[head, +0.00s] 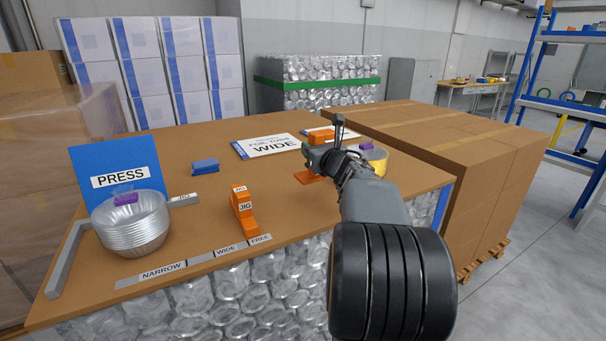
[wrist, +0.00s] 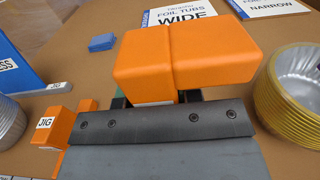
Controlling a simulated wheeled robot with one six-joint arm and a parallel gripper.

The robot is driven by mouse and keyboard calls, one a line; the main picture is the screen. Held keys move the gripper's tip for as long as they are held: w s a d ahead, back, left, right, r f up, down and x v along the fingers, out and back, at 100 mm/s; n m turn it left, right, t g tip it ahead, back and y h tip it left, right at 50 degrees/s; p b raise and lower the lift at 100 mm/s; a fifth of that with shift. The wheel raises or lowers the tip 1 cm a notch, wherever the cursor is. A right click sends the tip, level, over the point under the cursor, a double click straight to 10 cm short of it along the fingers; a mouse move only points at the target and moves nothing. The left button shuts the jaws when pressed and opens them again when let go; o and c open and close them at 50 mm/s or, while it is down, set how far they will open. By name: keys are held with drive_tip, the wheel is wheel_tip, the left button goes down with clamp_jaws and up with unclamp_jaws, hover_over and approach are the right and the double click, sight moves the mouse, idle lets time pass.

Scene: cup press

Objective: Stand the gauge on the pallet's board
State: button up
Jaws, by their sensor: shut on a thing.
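My gripper (head: 318,156) is shut on an orange two-part block, which I take to be the gauge (head: 320,136). In the wrist view the gauge (wrist: 185,60) fills the space in front of the jaws, its rounded top seam facing the camera. Its lower orange part shows below the gripper in the head view; whether it touches the board is unclear. The pallet's brown board (head: 285,205) lies under it, on a load of pressed foil tubs. Strips marked NARROW, WIDE and FREE run along the board's front edge.
An orange jig (head: 242,212) stands left of my gripper. A blue block (head: 205,167) and a WIDE sign (head: 275,146) lie behind. Silver tubs (head: 135,230) stand before the PRESS panel (head: 120,172). Gold-rimmed tubs (head: 375,160) stand right, near stacked cartons (head: 470,140).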

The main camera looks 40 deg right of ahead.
drive_tip(key=shift+w+a+f+b, duration=0.25)
drive_tip(key=shift+w+f, duration=0.45)
drive_tip(key=shift+f, duration=0.7)
drive_tip(key=shift+w+a+f+b, duration=0.2)
drive_tip(key=shift+w+f, duration=0.45)
drive_tip(key=shift+f, duration=0.75)
drive_tip(key=shift+w+a+f+b, duration=0.2)
drive_tip(key=shift+w+f, duration=0.5)
drive_tip(key=shift+f, duration=0.7)
drive_tip(key=shift+f, duration=0.15)
drive_tip(key=o, duration=1)
drive_tip(key=shift+s, duration=0.2)
drive_tip(key=s, duration=0.4)
drive_tip(key=s+a, duration=0.1)
drive_tip(key=s, duration=0.2)
drive_tip(key=s+b, duration=0.1)
drive_tip(key=s, duration=0.3)
drive_tip(key=shift+s+a, duration=0.3)
